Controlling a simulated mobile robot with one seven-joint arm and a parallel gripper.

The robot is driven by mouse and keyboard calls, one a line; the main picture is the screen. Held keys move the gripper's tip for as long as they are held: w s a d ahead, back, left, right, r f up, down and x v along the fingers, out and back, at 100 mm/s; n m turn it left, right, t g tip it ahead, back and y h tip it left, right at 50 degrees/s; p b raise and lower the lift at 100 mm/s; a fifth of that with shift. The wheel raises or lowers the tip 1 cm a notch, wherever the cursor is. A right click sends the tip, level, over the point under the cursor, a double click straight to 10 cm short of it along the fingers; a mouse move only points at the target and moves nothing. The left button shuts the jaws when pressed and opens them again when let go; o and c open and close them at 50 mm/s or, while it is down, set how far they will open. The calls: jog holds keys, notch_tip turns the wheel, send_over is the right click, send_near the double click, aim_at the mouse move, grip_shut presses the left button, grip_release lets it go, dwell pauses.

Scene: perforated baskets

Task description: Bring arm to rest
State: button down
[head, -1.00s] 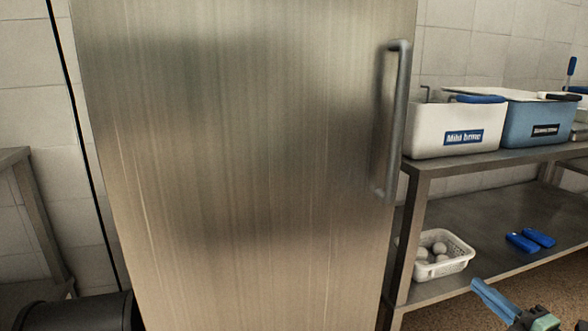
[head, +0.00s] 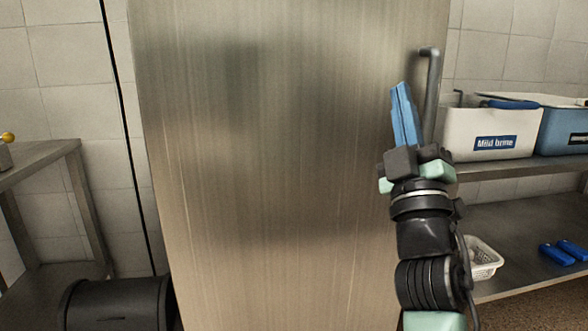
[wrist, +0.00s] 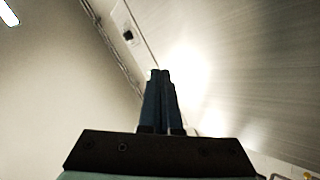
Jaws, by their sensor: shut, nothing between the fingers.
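My gripper (head: 402,88) stands upright in the head view, its blue fingers pointing up. The fingers are together with nothing between them. It appears in front of the right part of the steel door (head: 280,170), just left of the grey handle (head: 432,85); I cannot tell how far it is from the door. In the wrist view the closed fingers (wrist: 163,78) point up toward the ceiling, with a brushed steel surface on the right. My arm hides the lower part of the handle.
A steel shelf (head: 525,215) on the right bears a white bin (head: 470,140), a blue bin (head: 565,135), a perforated basket (head: 485,262) partly behind my arm, and blue items (head: 560,255). On the left are a steel table (head: 40,152) and a black cylindrical container (head: 115,305).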

jog(key=s+a+r+m+p, duration=0.1)
jog(key=s+a+r+m, duration=0.5)
jog(key=s, duration=0.5)
jog(key=s+a+r+m+p, duration=0.1)
jog(key=s+a+r+m, duration=0.3)
jog(key=s+a, duration=0.55)
notch_tip(320, 180, up, 37)
jog(key=p, duration=3.6)
jog(key=shift+d+p, duration=0.35)
jog(key=shift+p, duration=0.05)
